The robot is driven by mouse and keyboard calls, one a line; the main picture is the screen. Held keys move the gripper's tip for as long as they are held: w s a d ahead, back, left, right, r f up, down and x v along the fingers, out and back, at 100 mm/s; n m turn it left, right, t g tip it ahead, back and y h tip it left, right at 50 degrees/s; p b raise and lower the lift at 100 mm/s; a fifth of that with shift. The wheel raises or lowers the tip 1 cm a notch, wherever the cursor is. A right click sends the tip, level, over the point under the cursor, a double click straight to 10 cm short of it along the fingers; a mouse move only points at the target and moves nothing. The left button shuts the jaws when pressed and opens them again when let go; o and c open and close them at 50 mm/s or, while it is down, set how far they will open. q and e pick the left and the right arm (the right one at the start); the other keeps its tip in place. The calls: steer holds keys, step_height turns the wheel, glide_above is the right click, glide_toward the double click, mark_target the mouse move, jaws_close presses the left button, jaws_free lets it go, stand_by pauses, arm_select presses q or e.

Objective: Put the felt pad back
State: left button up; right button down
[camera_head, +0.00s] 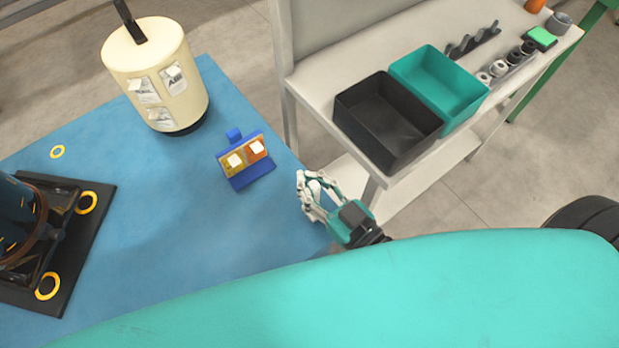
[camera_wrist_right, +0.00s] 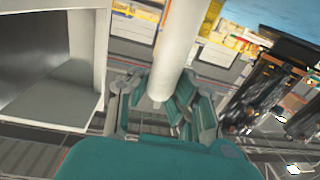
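A small flat green pad (camera_head: 541,36) lies in a dark holder at the far right end of the white bench. I cannot tell for sure whether it is the felt pad. My right gripper (camera_head: 308,192) is beside the right edge of the blue surface, far from the green pad. Its fingers stand apart, and in the right wrist view (camera_wrist_right: 165,105) they also show spread. A white cylinder (camera_wrist_right: 182,45) reaches down between or behind the fingers there; I cannot tell if they touch it. My left gripper is not in view.
A black bin (camera_head: 365,125) and a teal bin (camera_head: 425,75) stand on the white bench (camera_head: 320,62). A cream tank (camera_head: 150,60) and a blue stand with two labelled plates (camera_head: 246,160) are on the blue surface (camera_head: 150,220). A dark machine (camera_head: 40,240) is at left.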

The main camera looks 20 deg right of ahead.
steer(key=shift+f, duration=0.1)
steer(key=c, duration=1.6)
jaws_free()
steer(key=shift+o, duration=0.9)
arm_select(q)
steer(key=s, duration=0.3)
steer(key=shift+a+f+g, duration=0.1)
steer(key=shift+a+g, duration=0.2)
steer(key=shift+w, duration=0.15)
arm_select(e)
steer(key=shift+r, duration=0.2)
steer(key=shift+s+d+f, duration=0.1)
steer(key=shift+s, duration=0.25)
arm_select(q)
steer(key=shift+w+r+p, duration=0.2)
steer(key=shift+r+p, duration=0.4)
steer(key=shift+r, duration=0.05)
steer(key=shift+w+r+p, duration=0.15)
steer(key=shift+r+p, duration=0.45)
arm_select(e)
steer(key=v, duration=1.1)
